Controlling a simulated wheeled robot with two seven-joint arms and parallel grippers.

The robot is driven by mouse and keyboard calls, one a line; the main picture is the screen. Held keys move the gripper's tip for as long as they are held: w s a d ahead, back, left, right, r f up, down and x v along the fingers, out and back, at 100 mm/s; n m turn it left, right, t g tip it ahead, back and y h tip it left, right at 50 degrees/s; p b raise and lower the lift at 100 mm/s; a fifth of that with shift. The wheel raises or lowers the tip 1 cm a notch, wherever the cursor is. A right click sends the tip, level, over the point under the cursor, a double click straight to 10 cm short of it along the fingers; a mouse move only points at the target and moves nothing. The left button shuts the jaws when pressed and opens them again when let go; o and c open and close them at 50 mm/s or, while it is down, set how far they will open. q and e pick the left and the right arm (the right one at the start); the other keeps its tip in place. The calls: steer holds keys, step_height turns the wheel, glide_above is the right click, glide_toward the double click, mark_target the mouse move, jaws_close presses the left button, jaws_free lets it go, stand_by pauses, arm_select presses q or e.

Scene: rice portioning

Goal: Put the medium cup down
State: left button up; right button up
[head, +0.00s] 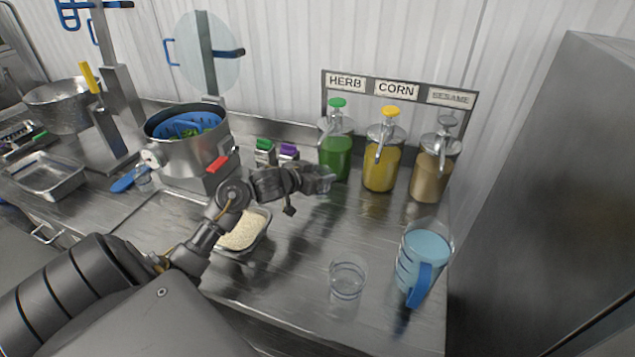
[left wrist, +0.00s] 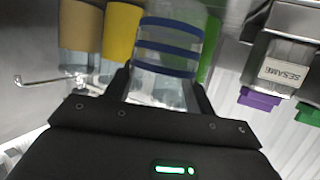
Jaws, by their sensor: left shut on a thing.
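My left gripper (head: 320,181) is shut on a clear cup with blue bands, which I take as the medium cup (left wrist: 168,42). The cup sits between the two fingers in the left wrist view. In the head view the gripper is in front of the green herb dispenser (head: 336,158), and the cup is hard to make out there. I cannot tell its height above the counter. Another clear banded cup (head: 347,283) stands on the counter (head: 295,255) at the front. My right gripper is not in view.
A corn dispenser (head: 380,170) and a sesame dispenser (head: 430,178) stand along the back. A blue-filled pitcher (head: 424,250) is at the right. A rice tray (head: 246,243) lies below my left arm. A pot (head: 187,150) stands at the left. Counter between tray and front cup is clear.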

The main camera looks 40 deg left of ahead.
arm_select(q)
steer(key=shift+w+a+f, duration=0.1)
steer(key=shift+a+f, duration=0.1)
steer(key=shift+f, duration=0.15)
step_height(320, 180, down, 2)
steer(key=shift+f, duration=0.45)
steer(key=shift+f, duration=0.1)
steer(key=o, duration=1)
